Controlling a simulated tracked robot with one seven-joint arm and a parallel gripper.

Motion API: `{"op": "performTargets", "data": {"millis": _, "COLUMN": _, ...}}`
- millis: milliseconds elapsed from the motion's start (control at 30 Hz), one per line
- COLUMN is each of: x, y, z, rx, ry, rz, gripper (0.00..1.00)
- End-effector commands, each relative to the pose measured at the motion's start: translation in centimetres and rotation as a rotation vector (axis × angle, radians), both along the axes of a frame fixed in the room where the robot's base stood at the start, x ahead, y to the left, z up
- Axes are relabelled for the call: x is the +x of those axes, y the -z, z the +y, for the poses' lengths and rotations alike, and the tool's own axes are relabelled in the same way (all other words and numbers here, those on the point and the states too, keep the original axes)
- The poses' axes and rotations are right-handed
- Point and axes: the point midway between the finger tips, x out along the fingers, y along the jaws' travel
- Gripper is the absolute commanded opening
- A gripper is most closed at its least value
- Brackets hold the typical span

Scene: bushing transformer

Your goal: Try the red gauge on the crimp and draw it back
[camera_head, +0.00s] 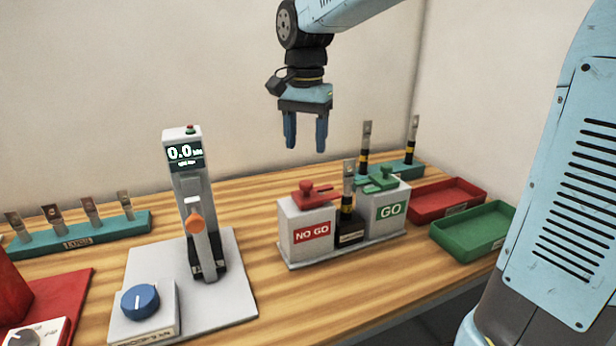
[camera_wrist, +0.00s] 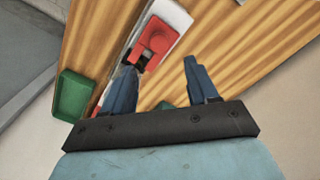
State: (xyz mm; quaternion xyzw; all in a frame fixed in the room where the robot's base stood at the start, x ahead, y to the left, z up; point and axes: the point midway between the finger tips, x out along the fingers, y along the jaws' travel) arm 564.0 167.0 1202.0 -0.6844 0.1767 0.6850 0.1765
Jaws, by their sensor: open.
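The red gauge (camera_head: 314,194) rests on top of the white NO GO block (camera_head: 306,231), its round knob standing up. In the wrist view the red gauge (camera_wrist: 155,42) shows just beyond my left finger. The crimp, on a lug with a black and yellow sleeve (camera_head: 348,190), stands upright in a dark holder between the NO GO and GO blocks. The red gauge is beside it. A green gauge (camera_head: 382,180) rests on the GO block (camera_head: 389,211). My gripper (camera_head: 306,146) is open and empty, pointing down above and behind the blocks.
Two more sleeved lugs stand in a teal rack (camera_head: 398,170) behind the blocks. A red tray (camera_head: 447,197) and green tray (camera_head: 474,231) lie at right. A press with a 0.0 display (camera_head: 184,153) stands left, near a teal lug rack (camera_head: 82,233). Bare wood separates press and blocks.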

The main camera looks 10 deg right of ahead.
Motion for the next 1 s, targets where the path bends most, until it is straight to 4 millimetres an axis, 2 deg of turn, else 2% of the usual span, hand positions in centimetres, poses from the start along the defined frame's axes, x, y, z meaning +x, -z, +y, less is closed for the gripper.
{"op": "performTargets", "data": {"millis": 233, "x": -0.1, "y": 4.6, "z": 0.0, "rx": -0.001, "ry": -0.001, "rz": 0.004, "gripper": 0.59}}
{"op": "performTargets", "data": {"millis": 500, "x": -0.1, "y": 8.1, "z": 0.0, "rx": -0.001, "ry": -0.001, "rz": 0.002, "gripper": 0.59}}
{"op": "performTargets", "data": {"millis": 700, "x": 0.0, "y": 9.0, "z": 0.0, "rx": 0.0, "ry": -0.001, "rz": 0.0, "gripper": 0.59}}
{"op": "performTargets", "data": {"millis": 967, "x": 0.0, "y": 9.1, "z": 0.0, "rx": 0.0, "ry": -0.001, "rz": 0.0, "gripper": 0.59}}
{"op": "performTargets", "data": {"millis": 1000, "x": 0.0, "y": 9.1, "z": 0.0, "rx": 0.0, "ry": -0.001, "rz": 0.0, "gripper": 0.56}}
